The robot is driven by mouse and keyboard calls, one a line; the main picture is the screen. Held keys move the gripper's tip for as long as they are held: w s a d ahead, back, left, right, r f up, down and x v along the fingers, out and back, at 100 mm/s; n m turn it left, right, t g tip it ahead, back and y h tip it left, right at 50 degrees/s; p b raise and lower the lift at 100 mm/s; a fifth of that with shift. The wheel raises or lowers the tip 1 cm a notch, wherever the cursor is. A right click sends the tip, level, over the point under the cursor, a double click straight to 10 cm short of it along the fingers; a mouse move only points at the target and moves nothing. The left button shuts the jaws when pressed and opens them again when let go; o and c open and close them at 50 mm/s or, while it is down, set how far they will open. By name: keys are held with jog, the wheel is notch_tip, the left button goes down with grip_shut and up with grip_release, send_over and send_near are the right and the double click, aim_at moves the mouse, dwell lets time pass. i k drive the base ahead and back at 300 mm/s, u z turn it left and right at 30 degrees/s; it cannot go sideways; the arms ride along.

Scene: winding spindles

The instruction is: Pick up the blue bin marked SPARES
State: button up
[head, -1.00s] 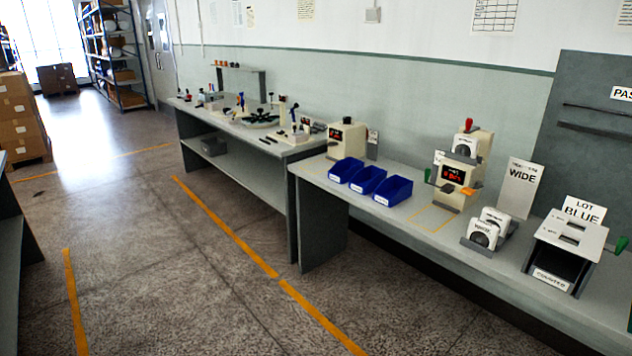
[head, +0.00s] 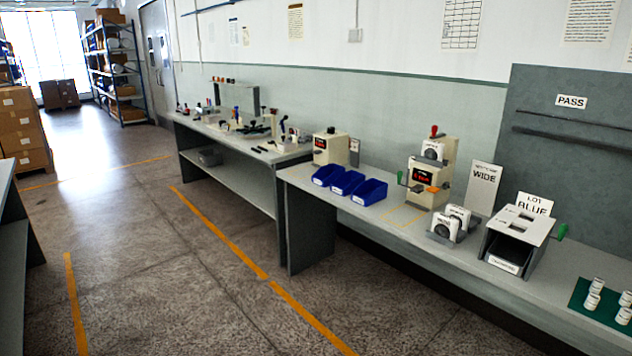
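Three blue open bins stand side by side on the near bench: a left one (head: 327,174), a middle one (head: 347,183) and a right one (head: 370,192). They look upright, and their insides look empty from here. No marking can be read on any of them, so I cannot tell which is SPARES. My gripper is not in view.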

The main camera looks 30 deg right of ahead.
aim_at(326, 175)
jog(key=u, duration=0.35)
jog(key=i, duration=1)
jog(key=u, duration=0.5)
jog(key=i, duration=1.6)
jog(key=z, duration=0.55)
jog(key=i, duration=0.55)
jog(key=z, duration=0.85)
jog(key=i, duration=0.6)
jog(key=z, duration=0.3)
